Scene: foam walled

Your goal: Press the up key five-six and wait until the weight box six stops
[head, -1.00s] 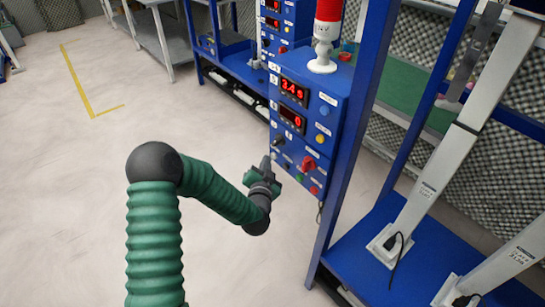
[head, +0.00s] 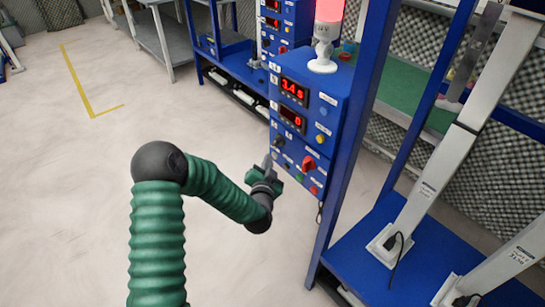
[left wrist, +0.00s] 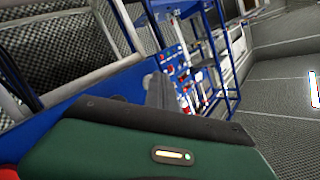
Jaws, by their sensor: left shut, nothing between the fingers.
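A blue control box (head: 318,100) stands on a blue frame, with buttons, knobs, a red rotary switch (head: 309,163) and two red displays. The upper display (head: 294,90) seems to read 3.4, the lower one (head: 292,120) reads 0. The key labels are too small to read, so I cannot tell which is up key five-six. My left gripper (head: 267,165) is shut and empty, its tip at the lower left of the panel; I cannot tell whether it touches a key. It also shows in the left wrist view (left wrist: 158,92). I cannot identify weight box six. My right gripper is out of view.
A signal lamp (head: 328,22) on the box glows pinkish red. White posts (head: 430,185) stand on a blue shelf (head: 375,230) at the right, beside a blue upright (head: 355,130). Grey tables stand at the back left. The floor (head: 75,190) at the left is clear.

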